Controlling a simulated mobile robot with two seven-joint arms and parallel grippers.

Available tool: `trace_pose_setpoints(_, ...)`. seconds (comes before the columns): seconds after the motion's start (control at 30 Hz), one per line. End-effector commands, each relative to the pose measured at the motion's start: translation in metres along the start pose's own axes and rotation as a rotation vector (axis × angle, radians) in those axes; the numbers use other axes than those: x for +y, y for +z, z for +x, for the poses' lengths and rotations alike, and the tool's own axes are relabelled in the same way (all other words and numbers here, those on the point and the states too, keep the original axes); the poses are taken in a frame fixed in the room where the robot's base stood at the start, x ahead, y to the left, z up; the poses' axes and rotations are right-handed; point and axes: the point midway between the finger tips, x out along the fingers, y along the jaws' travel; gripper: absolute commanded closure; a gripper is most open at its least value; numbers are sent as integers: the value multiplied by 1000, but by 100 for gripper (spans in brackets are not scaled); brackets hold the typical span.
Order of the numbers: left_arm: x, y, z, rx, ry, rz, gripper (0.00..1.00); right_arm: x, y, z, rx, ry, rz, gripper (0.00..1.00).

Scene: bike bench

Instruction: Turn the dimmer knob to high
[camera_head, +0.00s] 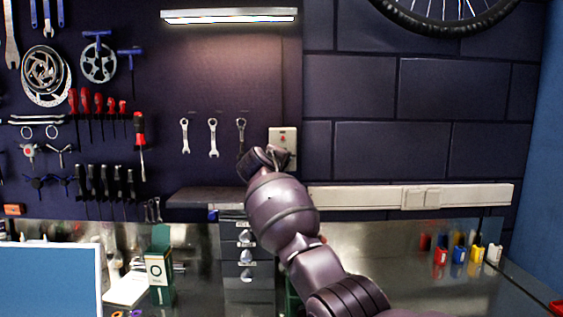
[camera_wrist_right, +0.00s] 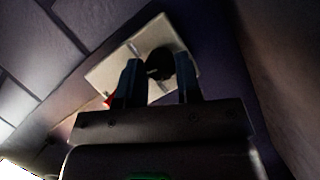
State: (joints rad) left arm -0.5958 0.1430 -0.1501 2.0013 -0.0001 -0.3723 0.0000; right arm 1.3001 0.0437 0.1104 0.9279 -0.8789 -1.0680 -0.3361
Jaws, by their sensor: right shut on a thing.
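The dimmer is a pale wall plate (camera_head: 284,136) below the right end of the lamp, with a small red mark on it. Its black round knob (camera_wrist_right: 158,62) shows in the right wrist view, in front of the tilted pale plate (camera_wrist_right: 108,72). My right gripper (camera_head: 263,158) reaches up to the plate's lower left in the head view and hides the knob there. In the wrist view the right gripper's (camera_wrist_right: 159,78) two fingers stand on either side of the knob, shut on it. My left gripper is not in view.
A lit lamp bar (camera_head: 230,16) hangs above. Several wrenches (camera_head: 213,138) hang left of the plate. A dark shelf (camera_head: 205,196) and a white cable trunking (camera_head: 370,197) run along the wall below. Grey drawers (camera_head: 235,270) and a green box (camera_head: 160,268) stand on the bench.

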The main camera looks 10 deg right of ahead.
Motion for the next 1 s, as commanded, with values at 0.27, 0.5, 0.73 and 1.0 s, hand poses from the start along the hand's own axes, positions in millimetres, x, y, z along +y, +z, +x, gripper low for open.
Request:
trace_pose_setpoints(0.27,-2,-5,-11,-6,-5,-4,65,5,0,-1,-1,-99,240,92)
trace_pose_setpoints(0.5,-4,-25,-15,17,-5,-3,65,5,0,0,-1,-170,410,92)
trace_pose_setpoints(0.73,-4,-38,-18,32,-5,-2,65,4,1,0,-1,-215,517,92)
trace_pose_setpoints(1.0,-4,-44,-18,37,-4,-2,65,3,2,1,-1,-237,570,92)
